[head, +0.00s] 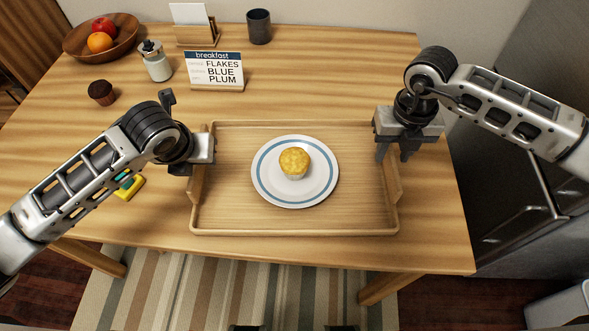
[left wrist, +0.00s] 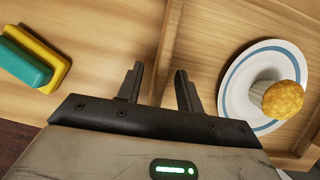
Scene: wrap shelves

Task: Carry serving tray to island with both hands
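The wooden serving tray (head: 235,220) lies flat on the wooden table, with a raised handle wall at each short side. On it is a white plate with a blue ring (head: 294,197), holding a yellow muffin (head: 294,162); both also show in the left wrist view. My left gripper (head: 190,168) is at the tray's left handle; in the left wrist view its open fingers (left wrist: 160,80) stand either side of the tray's side wall, with gaps showing. My right gripper (head: 394,154) points down at the right handle, fingers apart; its exact contact is unclear. No island is identifiable.
A dark appliance (head: 530,130) stands right; a striped rug (head: 220,290) lies in front.

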